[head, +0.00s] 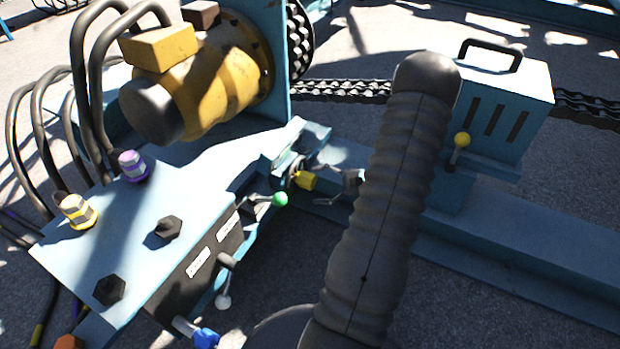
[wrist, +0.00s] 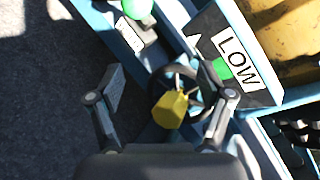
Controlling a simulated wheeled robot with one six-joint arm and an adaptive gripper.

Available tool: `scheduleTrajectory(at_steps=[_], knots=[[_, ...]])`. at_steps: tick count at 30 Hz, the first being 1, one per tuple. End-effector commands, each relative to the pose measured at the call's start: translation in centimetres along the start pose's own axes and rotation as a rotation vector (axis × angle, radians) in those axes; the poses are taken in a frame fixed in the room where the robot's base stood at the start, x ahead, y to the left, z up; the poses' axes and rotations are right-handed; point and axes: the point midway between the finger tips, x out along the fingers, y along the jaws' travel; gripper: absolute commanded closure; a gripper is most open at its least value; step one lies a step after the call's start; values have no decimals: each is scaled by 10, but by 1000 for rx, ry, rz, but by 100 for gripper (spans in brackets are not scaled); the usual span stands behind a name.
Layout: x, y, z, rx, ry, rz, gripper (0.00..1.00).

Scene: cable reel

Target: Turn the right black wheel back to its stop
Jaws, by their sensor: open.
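A black wheel (wrist: 188,76) with a round rim shows in the wrist view, with a yellow knob (wrist: 172,108) in front of part of it. It sits beside a black plate with a white LOW label (wrist: 237,62) and a green mark. My gripper (wrist: 160,82) is open, its two fingers apart to either side of the yellow knob, with nothing held. The right finger overlaps the wheel's right edge in the picture; I cannot tell whether it touches. In the head view the yellow knob (head: 304,180) shows at the blue frame, and my arm hides much of the gripper.
A blue valve block (head: 130,245) with black hex fittings and hoses stands at left. A green-knobbed lever (head: 279,199) is close to the wheel. A yellow motor (head: 215,75) is behind. A blue box (head: 505,95) with a handle and a yellow-knobbed lever (head: 461,140) stand at right.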

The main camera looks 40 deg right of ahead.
Motion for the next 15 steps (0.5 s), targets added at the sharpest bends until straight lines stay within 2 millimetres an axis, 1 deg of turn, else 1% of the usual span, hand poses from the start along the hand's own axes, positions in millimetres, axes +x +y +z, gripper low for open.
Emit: scheduleTrajectory(at_steps=[1,3,6,10,13,15], knots=[[-14,6,-15,35,15,-72,21],[-31,14,-34,66,37,-163,21],[-52,26,-56,101,68,-276,21],[-71,40,-75,127,101,-378,21],[-79,45,-82,137,115,-421,21],[-79,47,-85,140,119,-434,21]])
